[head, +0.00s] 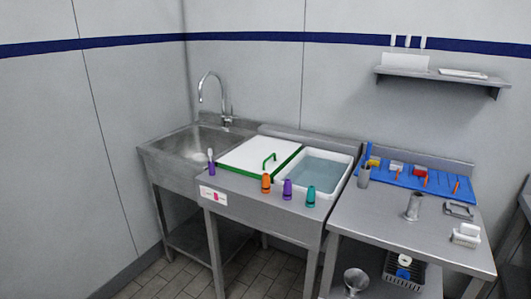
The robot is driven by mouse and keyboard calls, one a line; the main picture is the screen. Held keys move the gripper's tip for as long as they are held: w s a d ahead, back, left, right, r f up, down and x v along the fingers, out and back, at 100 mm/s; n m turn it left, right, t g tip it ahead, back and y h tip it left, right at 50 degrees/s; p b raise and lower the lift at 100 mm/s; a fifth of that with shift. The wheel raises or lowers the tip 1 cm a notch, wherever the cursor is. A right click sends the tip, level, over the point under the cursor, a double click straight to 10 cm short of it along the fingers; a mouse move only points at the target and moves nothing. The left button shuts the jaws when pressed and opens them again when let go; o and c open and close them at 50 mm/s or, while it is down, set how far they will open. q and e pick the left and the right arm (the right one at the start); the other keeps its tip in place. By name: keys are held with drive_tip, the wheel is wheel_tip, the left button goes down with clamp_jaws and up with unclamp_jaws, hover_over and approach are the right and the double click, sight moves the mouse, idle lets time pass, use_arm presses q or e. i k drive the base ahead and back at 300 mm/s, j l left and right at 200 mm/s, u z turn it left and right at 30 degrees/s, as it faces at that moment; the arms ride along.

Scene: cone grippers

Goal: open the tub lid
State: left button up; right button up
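The white tub lid (250,152) has a green rim and lies flat in the counter between the sink and a water-filled basin. A green arched handle (269,160) stands up on the lid, right of its middle. The lid looks closed over its tub, and what is below it is hidden. Neither of my grippers shows in the head view, and nothing is touching the lid or its handle.
The open basin of water (340,189) is right of the lid. Orange (266,183), purple (287,189) and teal (310,196) pieces stand along the counter's front edge. A purple-handled brush (211,166) stands at the left. The sink's tall faucet (213,77) rises behind.

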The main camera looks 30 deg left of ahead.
sight(260, 154)
drive_tip(key=i+j, duration=0.25)
drive_tip(key=i, duration=0.15)
drive_tip(key=i+j+u, duration=0.1)
drive_tip(key=i+j, duration=0.15)
drive_tip(key=i, duration=0.15)
